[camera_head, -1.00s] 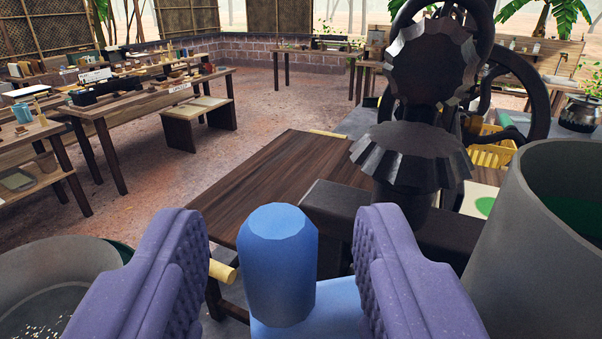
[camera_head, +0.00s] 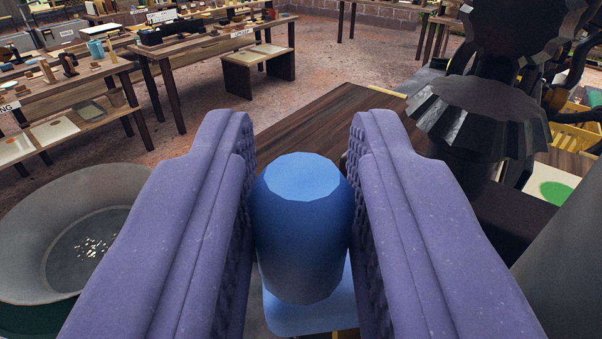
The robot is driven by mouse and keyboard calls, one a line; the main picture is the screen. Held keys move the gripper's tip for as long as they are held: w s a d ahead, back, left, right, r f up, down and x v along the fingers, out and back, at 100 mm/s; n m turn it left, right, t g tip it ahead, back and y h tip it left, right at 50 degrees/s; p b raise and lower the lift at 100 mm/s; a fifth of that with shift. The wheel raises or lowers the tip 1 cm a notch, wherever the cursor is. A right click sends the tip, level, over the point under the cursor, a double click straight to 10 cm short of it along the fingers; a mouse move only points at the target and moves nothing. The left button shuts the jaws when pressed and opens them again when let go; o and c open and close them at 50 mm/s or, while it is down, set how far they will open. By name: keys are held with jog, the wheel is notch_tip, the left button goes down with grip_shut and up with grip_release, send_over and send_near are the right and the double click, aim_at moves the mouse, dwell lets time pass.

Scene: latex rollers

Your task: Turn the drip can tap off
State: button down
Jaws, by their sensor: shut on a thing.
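My gripper (camera_head: 302,150) has its two purple padded fingers on either side of an upright blue knob (camera_head: 302,235) with a faceted, flat top. The fingers are shut on it, with their pads against its left and right sides. The knob rises from a lighter blue body (camera_head: 300,310) just below, mostly hidden by the knob and fingers. This looks like the tap, but I cannot tell whether it is on or off. A grey can wall (camera_head: 575,260) fills the lower right edge; I cannot tell whether it is the drip can.
A wide grey basin (camera_head: 65,215) with white specks inside stands at the left. A black ribbed roller machine (camera_head: 480,115) stands at the right by a dark wooden table (camera_head: 320,125). Benches with small items (camera_head: 165,50) stand farther back, with open floor between.

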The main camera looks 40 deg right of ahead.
jog(key=shift+s+a+n+t+y, duration=0.1)
jog(key=shift+s+n+t+y, duration=0.1)
jog(key=shift+n+t+y, duration=0.35)
jog(key=c, duration=1)
grip_release()
jog(key=shift+o, duration=0.2)
jog(key=b+v, duration=0.1)
jog(key=v, duration=0.6)
jog(key=shift+s+a+b, duration=0.25)
jog(key=shift+b, duration=0.1)
